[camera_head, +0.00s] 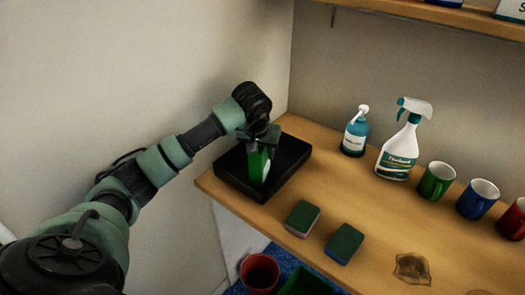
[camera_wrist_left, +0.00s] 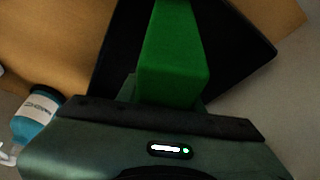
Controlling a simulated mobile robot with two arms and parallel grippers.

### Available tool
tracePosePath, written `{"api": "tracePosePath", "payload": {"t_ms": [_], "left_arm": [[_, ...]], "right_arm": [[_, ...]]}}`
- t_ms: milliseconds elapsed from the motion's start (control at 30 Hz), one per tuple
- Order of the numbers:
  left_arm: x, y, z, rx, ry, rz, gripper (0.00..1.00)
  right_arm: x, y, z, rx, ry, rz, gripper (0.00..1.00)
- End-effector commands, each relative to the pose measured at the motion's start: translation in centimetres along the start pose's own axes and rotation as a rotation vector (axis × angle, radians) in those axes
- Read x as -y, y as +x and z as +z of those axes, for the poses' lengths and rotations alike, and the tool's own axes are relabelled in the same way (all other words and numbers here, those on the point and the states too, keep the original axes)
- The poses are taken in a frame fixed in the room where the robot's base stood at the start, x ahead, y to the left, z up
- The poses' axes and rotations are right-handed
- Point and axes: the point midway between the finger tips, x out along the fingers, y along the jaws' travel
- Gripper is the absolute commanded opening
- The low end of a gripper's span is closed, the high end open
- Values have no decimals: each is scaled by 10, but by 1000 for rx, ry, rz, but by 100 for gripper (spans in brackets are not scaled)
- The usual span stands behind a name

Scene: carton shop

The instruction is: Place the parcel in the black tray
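The parcel (camera_head: 256,166) is a green box with a pale patch on one side. It stands on end, slightly tilted, over the inside of the black tray (camera_head: 290,172) on the wooden counter. My left gripper (camera_head: 264,146) is above the tray and shut on the upper part of the parcel. In the left wrist view the green parcel (camera_wrist_left: 175,50) extends away from the gripper (camera_wrist_left: 170,98), with the black tray (camera_wrist_left: 245,48) behind it. I cannot tell whether the parcel's lower end touches the tray floor. My right gripper is not in view.
Two green-topped sponges (camera_head: 302,218) (camera_head: 345,243) lie in front of the tray. A blue pump bottle (camera_head: 355,138), a spray bottle (camera_head: 398,152) and mugs (camera_head: 437,181) stand to the right. A wall is close behind the tray.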

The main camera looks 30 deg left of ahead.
Motion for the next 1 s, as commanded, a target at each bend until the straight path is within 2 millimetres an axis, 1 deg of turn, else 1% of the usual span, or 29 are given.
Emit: {"api": "tracePosePath", "payload": {"t_ms": [33,67,100,367,467,500,567,667,800,900,1000], "left_arm": [[0,0,0,0,0,0,47],[0,0,0,0,0,0,56],[0,0,0,0,0,0,58],[0,0,0,1,0,0,58],[0,-4,-2,0,-1,0,58],[0,-7,-2,-2,0,0,58],[0,-15,-2,-5,0,0,58],[1,-34,-2,-7,1,-2,58],[1,-65,-2,-7,0,-2,58],[0,-86,-2,-6,0,0,58],[0,-103,-2,-4,-1,0,58]], "right_arm": [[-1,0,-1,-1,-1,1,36],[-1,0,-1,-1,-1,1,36],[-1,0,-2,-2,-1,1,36],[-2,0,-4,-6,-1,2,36],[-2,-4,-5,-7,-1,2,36],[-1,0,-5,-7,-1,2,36],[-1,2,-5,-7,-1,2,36],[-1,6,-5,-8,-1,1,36],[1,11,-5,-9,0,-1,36],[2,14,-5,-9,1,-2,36],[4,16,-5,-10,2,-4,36]]}}
